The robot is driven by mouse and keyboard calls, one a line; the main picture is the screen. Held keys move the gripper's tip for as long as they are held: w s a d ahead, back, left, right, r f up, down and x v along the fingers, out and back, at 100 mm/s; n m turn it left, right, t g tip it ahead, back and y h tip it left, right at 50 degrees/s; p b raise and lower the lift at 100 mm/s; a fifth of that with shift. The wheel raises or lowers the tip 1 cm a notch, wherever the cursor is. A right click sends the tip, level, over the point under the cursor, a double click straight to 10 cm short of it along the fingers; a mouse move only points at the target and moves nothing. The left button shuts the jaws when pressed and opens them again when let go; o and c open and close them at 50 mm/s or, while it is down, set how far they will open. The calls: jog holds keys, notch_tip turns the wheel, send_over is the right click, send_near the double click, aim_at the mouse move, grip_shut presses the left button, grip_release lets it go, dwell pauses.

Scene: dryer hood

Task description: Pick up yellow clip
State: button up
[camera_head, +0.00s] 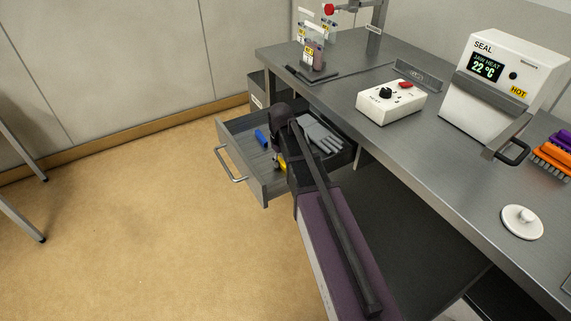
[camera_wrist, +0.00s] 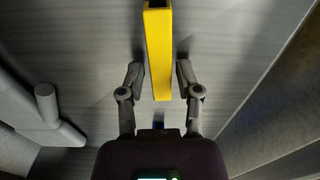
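The yellow clip (camera_wrist: 158,50) is a long, narrow bar in the wrist view, running from the top edge down between the two fingers. In the head view a small part of the yellow clip (camera_head: 281,161) shows inside the open drawer, mostly hidden by my arm. My gripper (camera_wrist: 160,72) is open, with one finger on each side of the clip's lower part. A narrow gap shows between each finger and the clip. Whether the clip touches the drawer floor is hard to tell. The fingers are hidden in the head view.
The metal bench (camera_head: 440,150) stands above and right of the drawer.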

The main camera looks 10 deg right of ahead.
aim_at(282, 161)
grip_shut()
jog(key=shift+r, duration=0.1)
notch_tip(282, 161, up, 10)
jog(key=p, duration=1)
dwell(0.6)
jog(key=shift+s, duration=0.15)
